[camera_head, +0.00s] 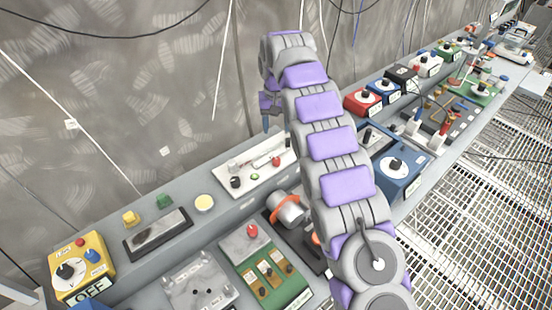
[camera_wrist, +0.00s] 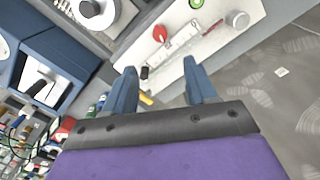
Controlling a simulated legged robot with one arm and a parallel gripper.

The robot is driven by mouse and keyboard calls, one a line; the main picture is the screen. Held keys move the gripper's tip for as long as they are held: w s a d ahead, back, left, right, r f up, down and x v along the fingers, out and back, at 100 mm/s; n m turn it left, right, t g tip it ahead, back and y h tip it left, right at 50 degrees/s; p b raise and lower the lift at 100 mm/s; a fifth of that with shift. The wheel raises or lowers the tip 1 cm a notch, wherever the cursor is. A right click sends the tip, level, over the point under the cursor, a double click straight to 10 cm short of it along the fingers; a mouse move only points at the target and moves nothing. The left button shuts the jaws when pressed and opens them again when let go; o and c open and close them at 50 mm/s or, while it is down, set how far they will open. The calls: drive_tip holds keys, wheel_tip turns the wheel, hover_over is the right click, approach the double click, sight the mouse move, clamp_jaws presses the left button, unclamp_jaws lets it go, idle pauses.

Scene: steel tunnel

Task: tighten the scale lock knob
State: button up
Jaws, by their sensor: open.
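A white panel (camera_head: 258,181) stands on the bench below my gripper, and it also shows in the wrist view (camera_wrist: 215,55). It carries a ruler-like scale strip (camera_wrist: 186,34), a red knob (camera_wrist: 160,34), a grey round knob (camera_wrist: 237,20) and a small black knob (camera_wrist: 145,72). I cannot tell which of these is the scale lock knob. The red knob (camera_head: 276,161) also shows in the head view. My gripper (camera_wrist: 163,72) is open, its two blue fingers apart with nothing held between them. In the head view, my gripper (camera_head: 266,118) points down, apart from the panel.
A yellow box (camera_head: 80,268) with knobs stands at the front left. A blue box (camera_head: 394,168) with a white dial is right of my arm. Red and blue dial boxes (camera_head: 362,100) stand farther back. The wall (camera_head: 120,110) rises behind the bench; grating floor (camera_head: 480,200) lies right.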

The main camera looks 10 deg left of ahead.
sight(276, 160)
wheel_tip(276, 160, down, 15)
drive_tip(key=b, duration=0.3)
drive_tip(key=shift+r, duration=0.15)
clamp_jaws()
idle(0.5)
